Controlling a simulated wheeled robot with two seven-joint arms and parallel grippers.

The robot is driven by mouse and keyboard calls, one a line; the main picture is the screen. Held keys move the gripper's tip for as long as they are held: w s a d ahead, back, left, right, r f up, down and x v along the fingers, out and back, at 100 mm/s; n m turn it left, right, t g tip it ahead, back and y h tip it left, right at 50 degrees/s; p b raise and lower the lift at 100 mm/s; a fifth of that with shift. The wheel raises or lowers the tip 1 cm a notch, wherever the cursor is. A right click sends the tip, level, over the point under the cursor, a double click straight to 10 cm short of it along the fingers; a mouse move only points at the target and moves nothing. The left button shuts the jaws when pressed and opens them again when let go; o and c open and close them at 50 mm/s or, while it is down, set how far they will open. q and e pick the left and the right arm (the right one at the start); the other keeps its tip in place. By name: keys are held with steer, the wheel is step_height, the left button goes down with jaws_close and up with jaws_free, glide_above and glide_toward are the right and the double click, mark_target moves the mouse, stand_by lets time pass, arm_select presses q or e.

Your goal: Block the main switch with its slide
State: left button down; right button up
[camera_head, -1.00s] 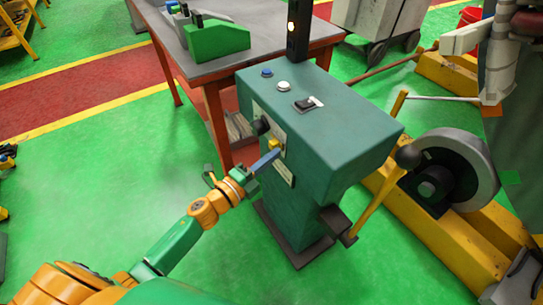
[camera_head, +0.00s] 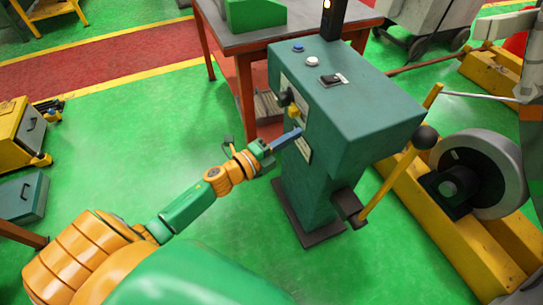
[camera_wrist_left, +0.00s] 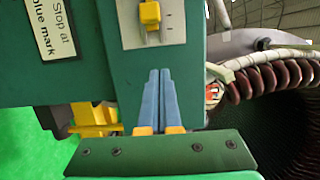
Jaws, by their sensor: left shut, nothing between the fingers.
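The black knob of the main switch (camera_head: 285,97) is on the left face of the green control cabinet (camera_head: 345,95). A yellow piece, which looks like the slide (camera_head: 294,112), sits just below it; in the left wrist view the yellow piece (camera_wrist_left: 150,14) stands on a pale plate at the top. My left gripper (camera_head: 299,131) is at the cabinet face, a little below the yellow piece. Its blue fingers (camera_wrist_left: 160,72) are together and empty, pointing toward the plate but apart from the yellow piece. The switch knob is outside the wrist view. My right gripper is not in view.
A label plate (camera_head: 303,150) is on the cabinet face close to my fingers. A yellow lever (camera_head: 390,180) with a black ball stands right of the cabinet. A grey-topped table (camera_head: 290,32) is behind it. Green floor (camera_head: 130,125) left of the cabinet is clear.

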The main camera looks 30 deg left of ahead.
arm_select(q)
steer(key=a+v, duration=0.1)
steer(key=v, duration=0.7)
steer(key=shift+w+f+b, duration=0.25)
steer(key=shift+w+b, duration=0.05)
